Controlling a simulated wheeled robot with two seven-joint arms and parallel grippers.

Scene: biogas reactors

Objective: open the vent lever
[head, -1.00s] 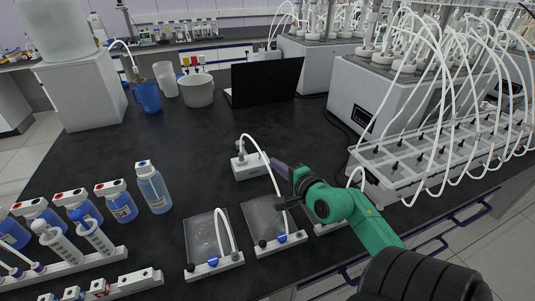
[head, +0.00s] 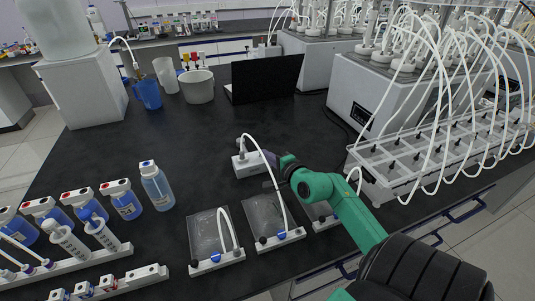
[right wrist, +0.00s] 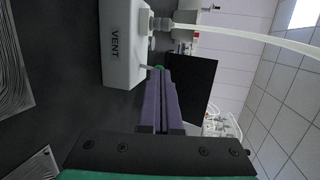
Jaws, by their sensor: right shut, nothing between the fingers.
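The vent box (head: 247,165) is a small white block on the black bench, with a white tube rising from its top in the head view. In the right wrist view the box (right wrist: 119,42) bears the word VENT and appears turned sideways. My right gripper (head: 268,157) has purple fingers, shut and empty. In the right wrist view its fingertips (right wrist: 162,72) are right by the lever's end; I cannot tell whether they touch. My left gripper is not in view.
Flat clear bags (head: 265,217) with white tubes lie in front of the vent box. A laptop (head: 265,79) is behind, and a tube rack (head: 440,155) is at the right. The bench between box and laptop is clear.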

